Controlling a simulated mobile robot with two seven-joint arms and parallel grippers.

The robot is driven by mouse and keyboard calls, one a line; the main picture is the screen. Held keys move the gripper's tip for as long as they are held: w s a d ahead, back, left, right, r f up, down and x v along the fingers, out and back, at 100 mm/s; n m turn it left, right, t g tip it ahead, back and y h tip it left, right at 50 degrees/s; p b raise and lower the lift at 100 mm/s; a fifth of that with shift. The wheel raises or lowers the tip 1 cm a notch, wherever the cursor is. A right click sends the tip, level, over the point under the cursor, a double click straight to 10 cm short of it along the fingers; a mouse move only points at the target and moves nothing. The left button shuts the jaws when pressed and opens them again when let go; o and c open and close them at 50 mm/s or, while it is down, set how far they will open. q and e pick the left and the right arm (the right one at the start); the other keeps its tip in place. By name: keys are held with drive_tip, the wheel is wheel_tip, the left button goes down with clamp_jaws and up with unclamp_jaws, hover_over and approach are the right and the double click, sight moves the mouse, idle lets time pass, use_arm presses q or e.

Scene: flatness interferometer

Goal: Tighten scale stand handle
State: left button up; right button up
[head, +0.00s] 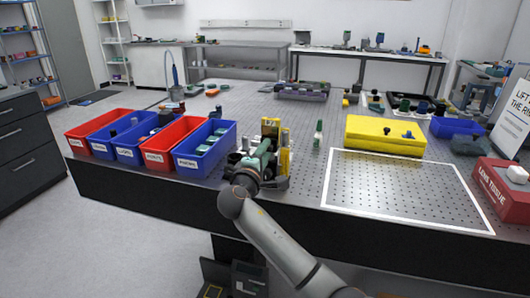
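A stand with yellow upright parts (285,158) stands near the front edge of the perforated table, right of the bins; I take it for the scale stand. My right arm comes in from the lower right and its gripper (266,147) reaches up against the stand. A dark green part lies along the gripper there. The fingertips overlap the stand, so I cannot tell whether they are open or shut, or whether they touch a handle. The handle itself is not clearly visible. My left gripper is out of view.
Red and blue labelled bins (92,148) line the table's left front. A yellow block (385,130) lies behind a white-outlined empty area (400,190). A red lens tissue box (503,195) and a blue tray (457,127) are at the right. A small green upright part (318,133) stands right of the stand.

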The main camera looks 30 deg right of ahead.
drive_tip(key=shift+o, duration=0.4)
drive_tip(key=shift+a, duration=0.1)
drive_tip(key=v, duration=1.2)
drive_tip(key=shift+s+b, duration=0.2)
drive_tip(key=shift+b, duration=0.25)
